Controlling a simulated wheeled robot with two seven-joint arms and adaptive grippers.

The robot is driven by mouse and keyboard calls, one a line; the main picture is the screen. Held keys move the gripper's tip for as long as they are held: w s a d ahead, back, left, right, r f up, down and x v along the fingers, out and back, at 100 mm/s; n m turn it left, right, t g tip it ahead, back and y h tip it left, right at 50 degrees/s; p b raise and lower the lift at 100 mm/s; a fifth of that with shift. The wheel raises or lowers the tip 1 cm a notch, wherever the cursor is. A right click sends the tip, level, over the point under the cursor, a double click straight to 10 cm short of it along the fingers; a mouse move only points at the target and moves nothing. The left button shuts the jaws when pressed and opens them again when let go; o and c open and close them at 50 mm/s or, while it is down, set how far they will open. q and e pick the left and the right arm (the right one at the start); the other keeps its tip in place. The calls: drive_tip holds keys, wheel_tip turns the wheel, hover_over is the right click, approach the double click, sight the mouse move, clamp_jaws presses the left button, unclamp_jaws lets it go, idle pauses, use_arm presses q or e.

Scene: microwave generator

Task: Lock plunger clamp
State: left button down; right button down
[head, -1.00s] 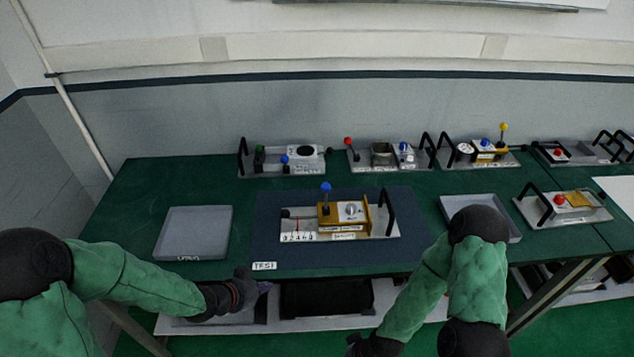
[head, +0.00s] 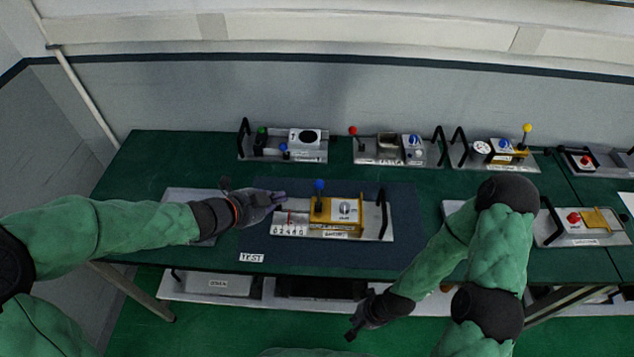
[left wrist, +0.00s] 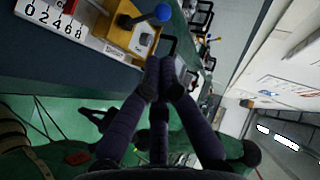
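The middle fixture (head: 377,232) is a light metal plate with a tan block (head: 337,212), a dial, a blue-knobbed lever (head: 319,190) standing upright and a black handle at its right. A white number scale (head: 289,229) reading 0 2 4 6 8 is at its left front; it also shows in the left wrist view (left wrist: 55,22). My left gripper (head: 278,198) is over the fixture's left end, just left of the lever. It hides the black knob there. Its dark fingers show close together in the wrist view, but whether they are shut is unclear. My right gripper (head: 355,325) hangs low before the table.
A grey tray (head: 180,197) at left is partly behind my left arm. Another tray (head: 452,207) is partly behind my right arm. Several other fixtures line the back, one with a green knob (head: 261,131). A red-knobbed fixture (head: 590,227) is at right.

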sight(315, 186)
use_arm(q)
drive_tip(key=b+x, duration=0.4)
drive_tip(key=x, duration=0.9)
drive_tip(key=shift+w+f, duration=0.1)
drive_tip(key=shift+w+d, duration=0.1)
drive_tip(key=shift+w+d+f+b, duration=0.15)
drive_tip(key=shift+w+f+b, duration=0.15)
drive_tip(key=shift+w, duration=0.3)
drive_tip(key=shift+s, duration=0.2)
